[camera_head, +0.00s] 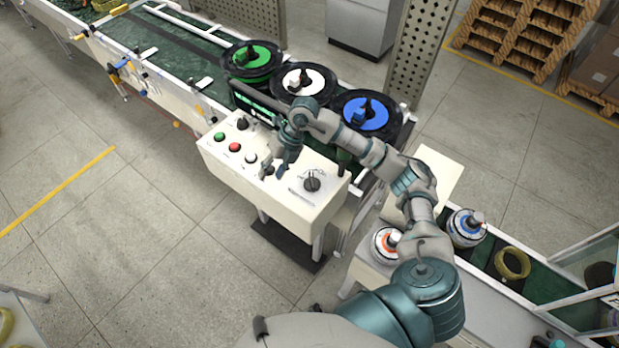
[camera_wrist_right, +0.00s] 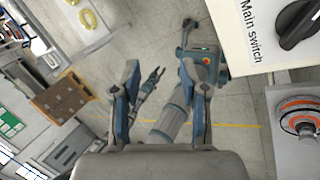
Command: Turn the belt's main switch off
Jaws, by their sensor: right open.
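The main switch (camera_head: 312,184) is a black rotary knob at the right end of the white control box (camera_head: 222,163). In the right wrist view the knob (camera_wrist_right: 300,24) is cut off at the top right, beside its "Main switch" label. Its bar looks slanted there; its on or off setting cannot be read. My right gripper (camera_head: 276,171) is over the box, left of the knob and apart from it. In the wrist view its blue fingers (camera_wrist_right: 160,72) are spread with nothing between them. What looks like my left gripper (camera_wrist_right: 152,80) shows small and unclear beyond them.
A green button (camera_head: 219,136), a red button (camera_head: 235,147), a white button (camera_head: 251,158) and a black knob (camera_head: 242,123) share the panel. Spools with green, white and blue centres stand behind it. The floor left of the box is clear.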

